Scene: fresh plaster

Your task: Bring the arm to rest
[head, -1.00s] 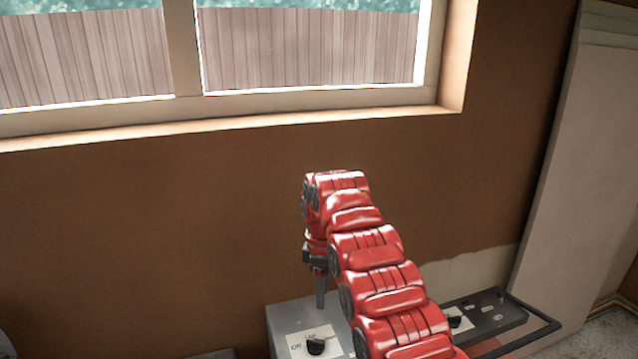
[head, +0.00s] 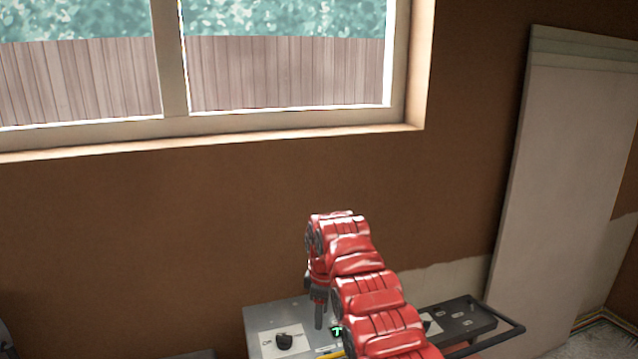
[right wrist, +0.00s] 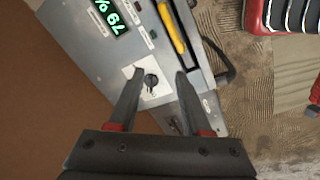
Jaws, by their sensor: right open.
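My right arm (head: 365,290) is red and segmented and reaches over a grey machine (head: 262,318) below the window. My right gripper (head: 319,316) points down above the machine's top, partly hidden by the arm. In the right wrist view the right gripper (right wrist: 157,76) is open, its two dark fingers apart. A black knob (right wrist: 151,80) on a white plate appears between the fingers, and I cannot tell how far below. No held object shows. My left gripper is out of view.
The machine has a green-lit display (right wrist: 108,15), a yellow handle (right wrist: 171,27) and a black knob (head: 284,341) at the left. A dark rail (head: 497,319) extends at its right. Pale boards (head: 565,180) lean on the brown wall. Open air lies above the machine.

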